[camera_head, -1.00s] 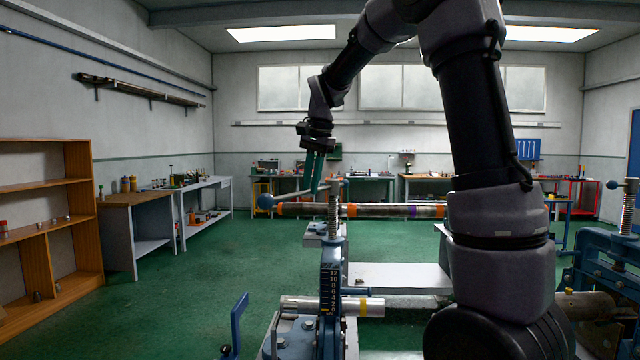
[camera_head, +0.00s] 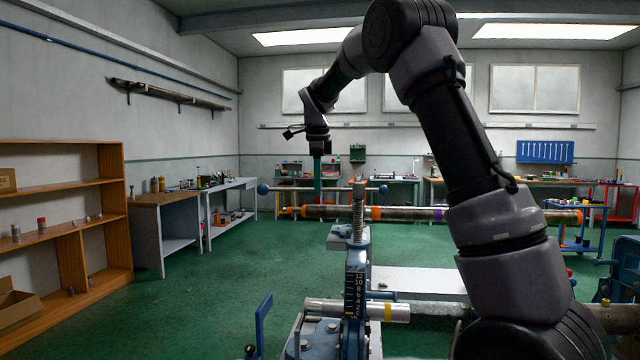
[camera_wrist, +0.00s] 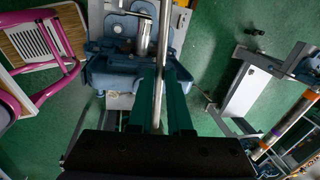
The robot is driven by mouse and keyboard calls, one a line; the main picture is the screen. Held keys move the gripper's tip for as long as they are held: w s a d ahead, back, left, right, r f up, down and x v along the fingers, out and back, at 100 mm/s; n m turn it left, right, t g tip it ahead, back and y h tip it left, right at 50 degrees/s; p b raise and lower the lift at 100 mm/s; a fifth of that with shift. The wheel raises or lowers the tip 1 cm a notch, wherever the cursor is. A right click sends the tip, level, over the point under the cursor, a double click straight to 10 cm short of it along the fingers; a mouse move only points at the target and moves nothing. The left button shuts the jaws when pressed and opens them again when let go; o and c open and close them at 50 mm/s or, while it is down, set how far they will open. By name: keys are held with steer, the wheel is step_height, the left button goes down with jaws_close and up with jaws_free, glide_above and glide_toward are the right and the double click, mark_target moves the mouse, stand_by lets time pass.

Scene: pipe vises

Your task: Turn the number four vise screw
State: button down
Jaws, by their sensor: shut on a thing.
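A blue vise (camera_head: 356,285) with a number scale on its upright stands in the lower middle of the head view. I cannot read a vise number on it. Its threaded screw (camera_head: 358,215) rises from the top, with a level steel handle bar (camera_head: 290,189) through its head and a blue ball at each end. My gripper (camera_head: 317,188) points down with green fingers shut on the bar, left of the screw. In the wrist view the bar (camera_wrist: 158,85) runs between both fingers (camera_wrist: 160,105). A steel pipe (camera_head: 330,309) with a yellow band lies in the vise.
A long pipe (camera_head: 410,213) with coloured bands lies behind the screw. Another blue vise (camera_head: 625,265) is partly seen at the right edge. A wooden shelf (camera_head: 70,200) and workbenches (camera_head: 165,200) line the left. Green floor (camera_head: 200,300) is open at left.

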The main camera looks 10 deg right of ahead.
steer(key=w+d+m+g+h, duration=0.1)
steer(key=w+d+m, duration=0.7)
steer(key=m, duration=0.4)
steer(key=shift+w+r+h, duration=0.2)
steer(key=shift+w+h, duration=0.2)
steer(key=shift+w, duration=0.3)
steer(key=c, duration=1.5)
jaws_free()
steer(key=shift+d+m+g, duration=0.1)
steer(key=shift+m+g, duration=0.2)
steer(key=shift+m, duration=0.1)
steer(key=o, duration=0.7)
steer(key=shift+f, duration=0.1)
steer(key=shift+c, duration=0.2)
